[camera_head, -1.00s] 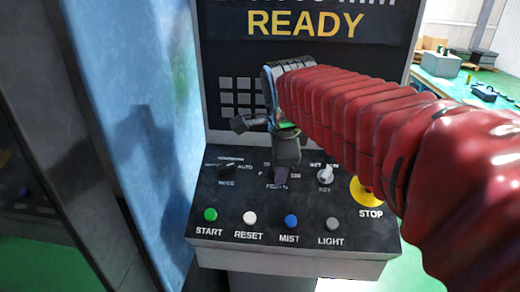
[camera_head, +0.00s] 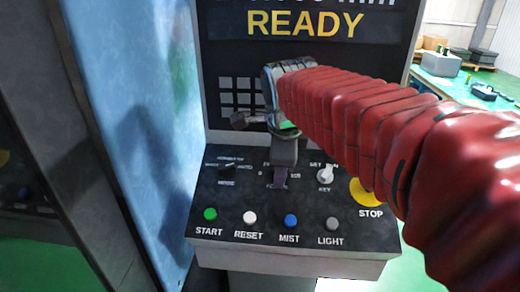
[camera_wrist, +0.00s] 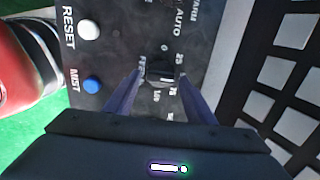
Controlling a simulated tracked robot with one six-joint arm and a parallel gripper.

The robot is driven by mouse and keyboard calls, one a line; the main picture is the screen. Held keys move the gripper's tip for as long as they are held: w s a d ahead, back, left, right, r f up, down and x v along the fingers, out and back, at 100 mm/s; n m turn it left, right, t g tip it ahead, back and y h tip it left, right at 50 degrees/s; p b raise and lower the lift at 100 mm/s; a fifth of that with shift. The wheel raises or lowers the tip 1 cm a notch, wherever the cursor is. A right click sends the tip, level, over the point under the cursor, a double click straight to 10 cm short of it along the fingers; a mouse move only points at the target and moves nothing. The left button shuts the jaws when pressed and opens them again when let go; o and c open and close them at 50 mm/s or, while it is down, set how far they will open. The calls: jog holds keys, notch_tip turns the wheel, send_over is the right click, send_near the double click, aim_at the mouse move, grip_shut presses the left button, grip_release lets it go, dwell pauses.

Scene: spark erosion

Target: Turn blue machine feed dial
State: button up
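The feed dial (camera_wrist: 160,78) is a small dark knob ringed by a printed scale on the black control panel (camera_head: 338,205). In the wrist view it lies between the two fingers of my gripper (camera_wrist: 163,80), and I cannot make out blue on it. The purplish fingers stand apart, one on each side, and I cannot tell whether either touches it. In the head view my gripper (camera_head: 280,180) points down at the panel's upper middle and hides the dial.
A mode knob (camera_head: 229,171) is to the left; a key switch (camera_head: 325,175) and yellow STOP button (camera_head: 364,191) are to the right. START (camera_head: 210,214), RESET (camera_head: 250,217), MIST (camera_head: 291,221) and LIGHT (camera_head: 332,224) buttons line the front. A keypad (camera_head: 236,90) and READY screen (camera_head: 302,24) rise behind.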

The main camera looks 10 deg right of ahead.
jog(key=shift+o, duration=0.3)
jog(key=shift+r, duration=0.1)
jog(key=v, duration=1.3)
jog(key=shift+s+r, duration=0.2)
jog(key=shift+r, duration=0.05)
jog(key=shift+s, duration=0.15)
